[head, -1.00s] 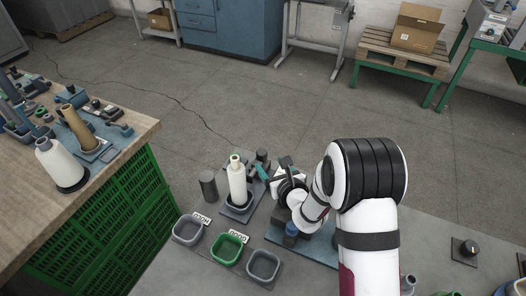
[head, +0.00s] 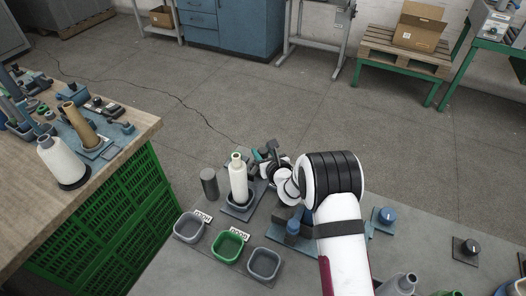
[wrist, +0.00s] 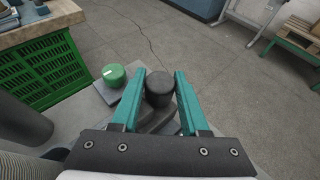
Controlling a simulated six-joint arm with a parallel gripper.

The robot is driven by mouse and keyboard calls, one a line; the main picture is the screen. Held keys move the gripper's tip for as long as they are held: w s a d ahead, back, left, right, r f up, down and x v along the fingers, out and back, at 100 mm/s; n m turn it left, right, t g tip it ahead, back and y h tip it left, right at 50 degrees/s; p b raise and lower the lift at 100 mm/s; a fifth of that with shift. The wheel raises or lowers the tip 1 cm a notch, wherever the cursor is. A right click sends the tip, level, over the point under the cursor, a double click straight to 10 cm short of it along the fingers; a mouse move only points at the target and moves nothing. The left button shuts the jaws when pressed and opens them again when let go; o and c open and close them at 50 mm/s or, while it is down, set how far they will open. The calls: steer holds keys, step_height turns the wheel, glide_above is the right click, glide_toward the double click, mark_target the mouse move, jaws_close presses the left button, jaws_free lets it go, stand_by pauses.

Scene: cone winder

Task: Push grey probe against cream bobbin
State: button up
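The cream bobbin (head: 238,183) stands upright in a dark square holder on the grey bench, left of my gripper (head: 264,155) in the head view. In the wrist view my gripper (wrist: 160,78) has its two teal fingers spread. A dark grey round-topped piece (wrist: 159,90), apparently the grey probe, sits between the fingertips, with thin gaps seeming to show on both sides. In the head view my wrist hides most of this piece. I cannot tell whether it touches the bobbin, which I cannot make out clearly in the wrist view.
A green knob (wrist: 115,75) on a grey base is close to the left finger. A dark grey cylinder (head: 209,184) stands left of the bobbin. Grey tray (head: 176,236), green tray (head: 213,256) and another grey tray (head: 251,272) lie in front. A blue knob (head: 387,214) is at right.

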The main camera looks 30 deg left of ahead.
jaws_close()
stand_by(1.0)
